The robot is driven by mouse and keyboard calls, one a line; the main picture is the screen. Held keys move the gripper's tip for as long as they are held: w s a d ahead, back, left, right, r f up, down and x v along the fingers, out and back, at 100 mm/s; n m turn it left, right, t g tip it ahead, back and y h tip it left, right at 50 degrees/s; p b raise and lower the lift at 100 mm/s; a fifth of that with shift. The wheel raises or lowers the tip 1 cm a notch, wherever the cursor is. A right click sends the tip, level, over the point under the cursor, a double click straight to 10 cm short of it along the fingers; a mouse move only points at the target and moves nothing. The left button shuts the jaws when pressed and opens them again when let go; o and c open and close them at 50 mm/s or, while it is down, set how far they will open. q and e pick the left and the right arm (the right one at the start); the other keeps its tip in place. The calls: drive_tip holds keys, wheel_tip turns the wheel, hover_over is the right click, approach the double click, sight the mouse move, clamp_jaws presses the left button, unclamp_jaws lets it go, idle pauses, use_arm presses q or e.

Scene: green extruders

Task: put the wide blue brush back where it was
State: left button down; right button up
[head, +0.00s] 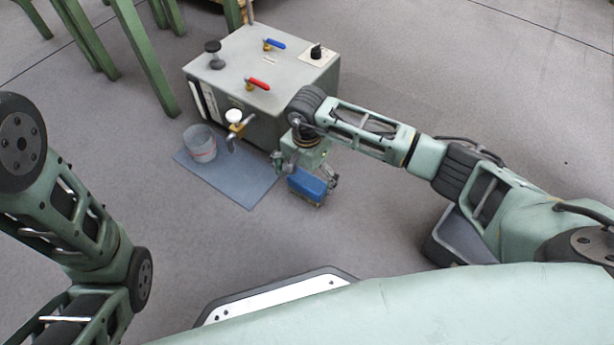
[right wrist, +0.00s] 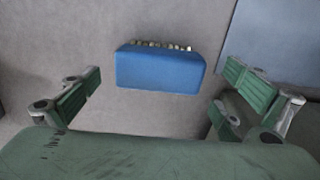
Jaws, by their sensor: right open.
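The wide blue brush (head: 307,184) is at the right edge of the blue-grey mat, low near the floor. In the right wrist view the brush (right wrist: 160,70) shows its blue back, with pale bristles along its far edge. My right gripper (head: 307,178) is right at the brush in the head view. In the right wrist view its two green fingers (right wrist: 158,95) are spread wide, one on each side of the brush and apart from it. I cannot tell the exact height of the brush above the floor. My left gripper is out of view.
A grey machine box (head: 265,85) with red and blue valve handles stands behind. A clear bucket (head: 200,143) stands on the blue-grey mat (head: 240,187) under a tap (head: 236,125). Green legs (head: 145,55) stand at the back left. The floor in front is clear.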

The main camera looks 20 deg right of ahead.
wheel_tip(320, 180, up, 8)
drive_tip(key=p, duration=0.4)
idle(0.4)
